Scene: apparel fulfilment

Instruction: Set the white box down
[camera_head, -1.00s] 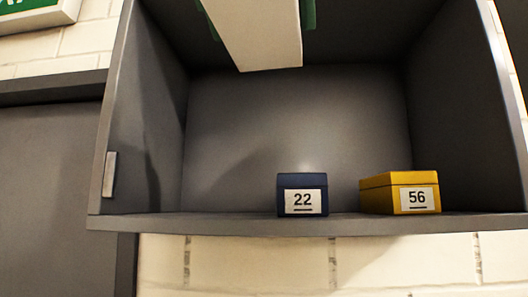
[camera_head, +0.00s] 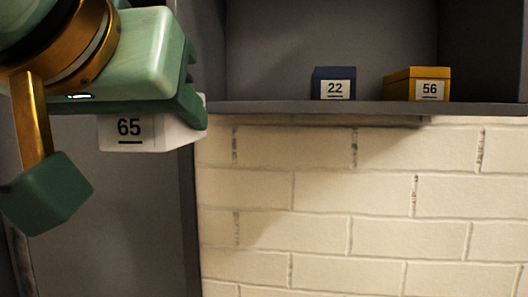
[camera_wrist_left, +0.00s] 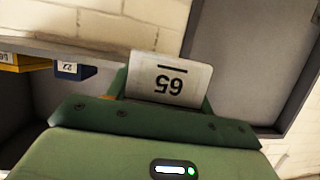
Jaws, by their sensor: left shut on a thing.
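A white box with a label reading 65 (camera_head: 128,129) is held by my left gripper (camera_head: 190,108) at the upper left of the head view. It hangs in the air in front of a grey panel, left of and a little below the cubby's shelf. The gripper's green body hides much of the box. In the left wrist view, the white box (camera_wrist_left: 170,80) shows its label upside down, beyond the green gripper (camera_wrist_left: 160,104). The gripper is shut on it. My right gripper is not in view.
A grey open cubby (camera_head: 300,107) holds a blue box labelled 22 (camera_head: 334,85) and a yellow box labelled 56 (camera_head: 415,84). Its floor left of the blue box looks clear. A cream brick wall (camera_head: 350,200) lies below.

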